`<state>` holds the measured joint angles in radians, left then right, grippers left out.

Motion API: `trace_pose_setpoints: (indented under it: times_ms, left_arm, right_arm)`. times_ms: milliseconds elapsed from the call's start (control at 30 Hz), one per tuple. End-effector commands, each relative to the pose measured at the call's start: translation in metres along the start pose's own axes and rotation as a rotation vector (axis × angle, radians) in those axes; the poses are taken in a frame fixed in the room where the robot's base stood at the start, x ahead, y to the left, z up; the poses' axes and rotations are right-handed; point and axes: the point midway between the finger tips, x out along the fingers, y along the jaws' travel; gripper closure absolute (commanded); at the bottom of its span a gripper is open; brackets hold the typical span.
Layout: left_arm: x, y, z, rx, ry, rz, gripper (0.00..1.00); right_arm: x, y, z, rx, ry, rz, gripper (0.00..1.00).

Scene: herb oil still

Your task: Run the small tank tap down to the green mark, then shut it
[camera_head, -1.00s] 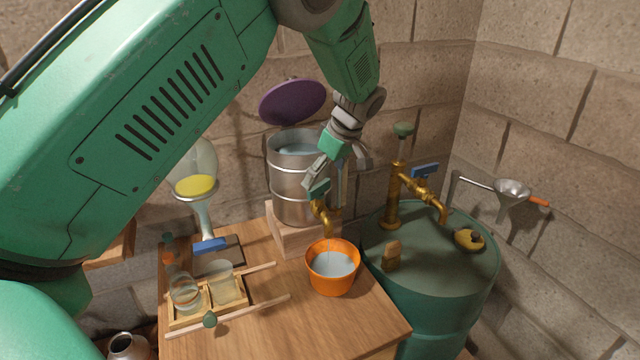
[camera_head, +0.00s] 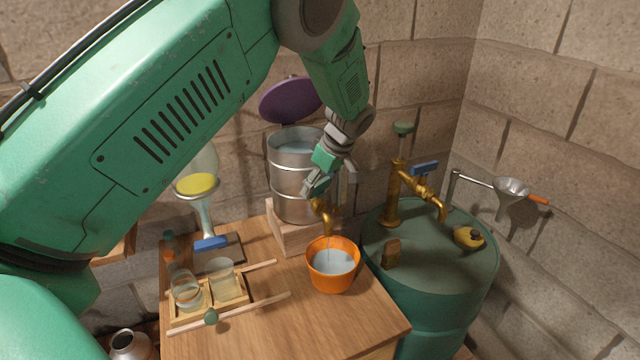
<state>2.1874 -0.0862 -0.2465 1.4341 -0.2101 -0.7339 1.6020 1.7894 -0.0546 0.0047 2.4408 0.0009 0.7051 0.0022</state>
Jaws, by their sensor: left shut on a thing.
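The small tank (camera_head: 288,180) is a ribbed metal can with water in its open top, standing on a wooden block. Its brass tap (camera_head: 327,218) points down over an orange bucket (camera_head: 333,280). A thin stream falls from the spout into the bucket, which holds water. My left gripper (camera_head: 314,188) is shut on the tap's handle, at the tank's front right; its fingers hide most of the handle. An upright pale strip or tube beside the tank is partly behind my gripper. I cannot make out the green mark. My right gripper is not in view.
A purple lid (camera_head: 290,100) stands raised behind the tank. A green drum (camera_head: 430,275) with brass taps is at the right. A jar rack (camera_head: 208,311) and a glass funnel with yellow liquid (camera_head: 197,186) are at the left. The table's front (camera_head: 300,335) is clear.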

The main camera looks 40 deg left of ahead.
Motion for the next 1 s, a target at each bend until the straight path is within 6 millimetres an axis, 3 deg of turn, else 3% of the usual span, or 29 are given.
trace_pose_setpoints:
  times_ms: [1000]
  left_arm:
    - [-0.002,0.002,0.001,0.445,0.000,0.192,0.64]
  right_arm:
    - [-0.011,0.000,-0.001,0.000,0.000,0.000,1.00]
